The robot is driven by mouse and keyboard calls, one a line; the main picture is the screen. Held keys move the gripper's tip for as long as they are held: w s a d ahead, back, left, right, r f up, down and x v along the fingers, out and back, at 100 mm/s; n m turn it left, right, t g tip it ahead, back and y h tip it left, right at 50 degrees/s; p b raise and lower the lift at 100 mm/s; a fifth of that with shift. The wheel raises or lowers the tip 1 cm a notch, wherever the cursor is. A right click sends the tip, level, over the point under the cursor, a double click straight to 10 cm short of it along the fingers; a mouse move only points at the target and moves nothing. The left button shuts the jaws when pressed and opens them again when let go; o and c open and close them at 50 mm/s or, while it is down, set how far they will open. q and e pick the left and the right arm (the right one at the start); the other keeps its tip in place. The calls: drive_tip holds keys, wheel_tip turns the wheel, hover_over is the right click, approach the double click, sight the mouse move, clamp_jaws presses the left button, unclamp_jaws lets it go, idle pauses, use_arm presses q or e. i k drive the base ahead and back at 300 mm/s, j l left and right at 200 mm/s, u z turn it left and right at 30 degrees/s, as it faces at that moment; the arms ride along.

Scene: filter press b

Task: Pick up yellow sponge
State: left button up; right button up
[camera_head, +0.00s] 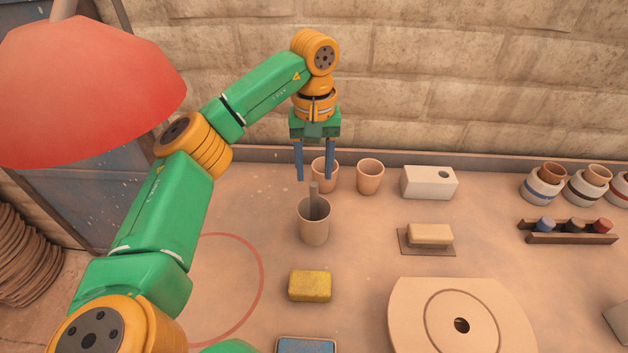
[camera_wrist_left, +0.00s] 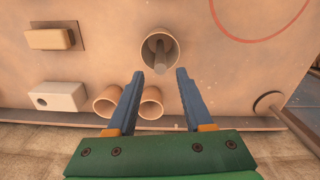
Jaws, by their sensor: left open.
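The yellow sponge (camera_head: 310,286) lies flat on the table in the head view, in front of a clay cup (camera_head: 314,228) that has a grey rod standing in it. My left gripper (camera_head: 314,176) is open and empty, pointing down above the back of the table, behind that cup and well away from the sponge. In the left wrist view, my left gripper (camera_wrist_left: 154,75) shows its two blue fingers apart with nothing between them. The cup with the rod (camera_wrist_left: 160,46) lies just beyond the fingertips there. The sponge is out of the left wrist view. My right gripper is not in view.
Two empty clay cups (camera_head: 370,176) and a white block (camera_head: 429,182) stand along the back. A cream block on a brown board (camera_head: 430,234) lies right of the rod cup. A round-holed board (camera_head: 440,310) and blue-topped item (camera_head: 306,345) are nearer. A red lamp shade (camera_head: 85,90) hangs left.

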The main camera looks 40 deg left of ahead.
sight(305, 285)
drive_tip(key=k+l, duration=1.2)
drive_tip(key=k, duration=0.1)
